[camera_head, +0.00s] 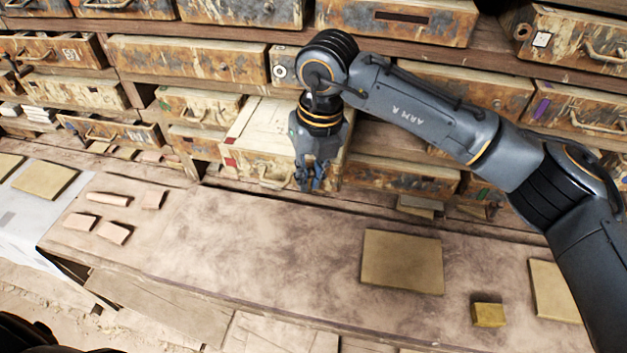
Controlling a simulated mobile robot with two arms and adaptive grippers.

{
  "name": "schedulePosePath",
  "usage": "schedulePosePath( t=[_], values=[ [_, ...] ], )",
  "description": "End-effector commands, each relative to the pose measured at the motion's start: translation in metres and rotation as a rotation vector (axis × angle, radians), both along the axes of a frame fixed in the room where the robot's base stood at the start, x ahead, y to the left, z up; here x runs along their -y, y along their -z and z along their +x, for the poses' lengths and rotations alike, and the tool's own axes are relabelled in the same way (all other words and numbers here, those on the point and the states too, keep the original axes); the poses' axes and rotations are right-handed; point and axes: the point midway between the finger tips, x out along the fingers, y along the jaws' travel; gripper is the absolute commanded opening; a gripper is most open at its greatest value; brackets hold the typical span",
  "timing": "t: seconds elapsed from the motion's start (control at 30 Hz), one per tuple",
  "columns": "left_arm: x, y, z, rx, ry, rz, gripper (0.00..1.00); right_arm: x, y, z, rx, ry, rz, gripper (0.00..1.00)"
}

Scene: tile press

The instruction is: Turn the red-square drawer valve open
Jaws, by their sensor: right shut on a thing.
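The red-square drawer (243,150) is a pale, worn wooden drawer that stands out from the rack, left of centre. A red square (230,162) marks its front at the left, and a curved handle (262,171) sits near the middle. My right gripper (307,184) points down at the right end of this drawer's front. Its fingers are close together, shut on the valve there, which the fingers mostly hide. How far the valve is turned cannot be seen. My left gripper is not in view.
Other worn drawers (188,58) fill the rack behind. The workbench (230,240) in front holds a large tan tile (402,262), a small yellow block (488,315) and several pinkish clay pieces (113,232). The bench middle is clear.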

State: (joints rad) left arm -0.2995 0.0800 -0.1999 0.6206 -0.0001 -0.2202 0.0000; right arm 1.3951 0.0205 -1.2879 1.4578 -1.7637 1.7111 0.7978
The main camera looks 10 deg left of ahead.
Motion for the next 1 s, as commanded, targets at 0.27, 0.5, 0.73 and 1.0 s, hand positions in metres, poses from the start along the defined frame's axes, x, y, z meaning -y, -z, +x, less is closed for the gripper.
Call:
schedulePosePath(
  t=[0.27, 0.5, 0.73, 1.0],
  values=[
    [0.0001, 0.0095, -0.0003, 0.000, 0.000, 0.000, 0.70, -0.0038, 0.0020, -0.0007, -0.002, -0.001, -0.106, 0.00],
    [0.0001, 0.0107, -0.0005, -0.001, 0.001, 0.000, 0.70, -0.0041, 0.0018, -0.0008, -0.004, -0.001, -0.132, 0.00],
    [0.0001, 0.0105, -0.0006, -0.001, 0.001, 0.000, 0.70, -0.0042, 0.0019, -0.0012, -0.005, -0.002, -0.132, 0.00],
    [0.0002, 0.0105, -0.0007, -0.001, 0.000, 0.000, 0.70, -0.0043, 0.0016, -0.0011, -0.005, -0.002, -0.131, 0.32]
  ],
)
